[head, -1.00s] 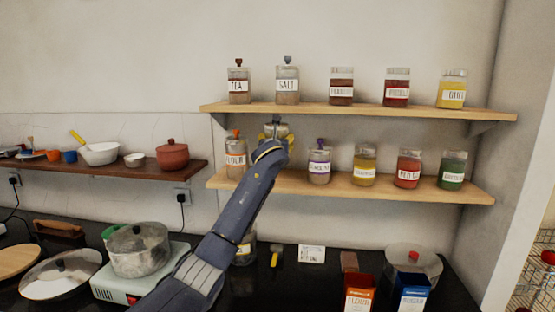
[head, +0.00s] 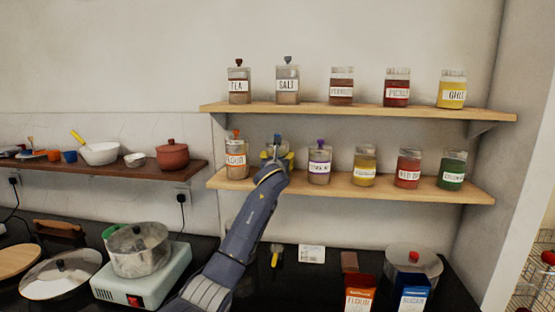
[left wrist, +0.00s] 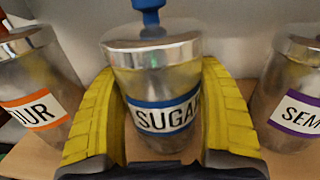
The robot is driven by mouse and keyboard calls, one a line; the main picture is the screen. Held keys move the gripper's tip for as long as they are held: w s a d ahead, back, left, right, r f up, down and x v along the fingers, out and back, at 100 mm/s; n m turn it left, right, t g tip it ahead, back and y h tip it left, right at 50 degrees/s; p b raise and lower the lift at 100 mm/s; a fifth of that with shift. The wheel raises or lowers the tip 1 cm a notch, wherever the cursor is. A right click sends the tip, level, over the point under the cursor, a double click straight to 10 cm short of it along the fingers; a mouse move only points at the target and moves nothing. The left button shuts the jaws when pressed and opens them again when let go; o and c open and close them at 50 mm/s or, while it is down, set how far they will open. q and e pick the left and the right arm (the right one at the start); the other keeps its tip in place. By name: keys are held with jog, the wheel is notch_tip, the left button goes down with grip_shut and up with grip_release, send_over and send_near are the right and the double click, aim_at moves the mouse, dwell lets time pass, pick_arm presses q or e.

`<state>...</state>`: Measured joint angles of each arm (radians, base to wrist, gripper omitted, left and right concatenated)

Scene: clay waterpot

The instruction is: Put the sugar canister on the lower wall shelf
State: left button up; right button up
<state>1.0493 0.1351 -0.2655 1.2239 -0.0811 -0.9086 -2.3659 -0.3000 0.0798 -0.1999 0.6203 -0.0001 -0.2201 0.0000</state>
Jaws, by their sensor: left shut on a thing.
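The sugar canister (left wrist: 160,85) has a metal lid, a blue knob and a blue-edged label. In the left wrist view it stands upright between the yellow pads of my left gripper (left wrist: 158,110), which is shut on it. In the head view the canister (head: 277,140) shows only its top above the gripper (head: 277,158). It is at the lower wall shelf (head: 390,190), in the gap between the flour jar (head: 236,160) and the purple-knobbed jar (head: 319,165). The canister's base is hidden, so I cannot tell whether it touches the shelf. My right gripper is not in view.
The upper shelf (head: 370,111) holds several jars close above. More jars stand to the right on the lower shelf. Below, a pot (head: 138,250) stands on a hot plate at left, and flour (head: 359,294) and sugar boxes (head: 411,294) stand at right.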

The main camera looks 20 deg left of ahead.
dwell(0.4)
pick_arm(q)
jog(key=o, duration=1.6)
jog(key=shift+f, duration=0.15)
jog(key=shift+r, duration=0.2)
jog(key=v, duration=1.2)
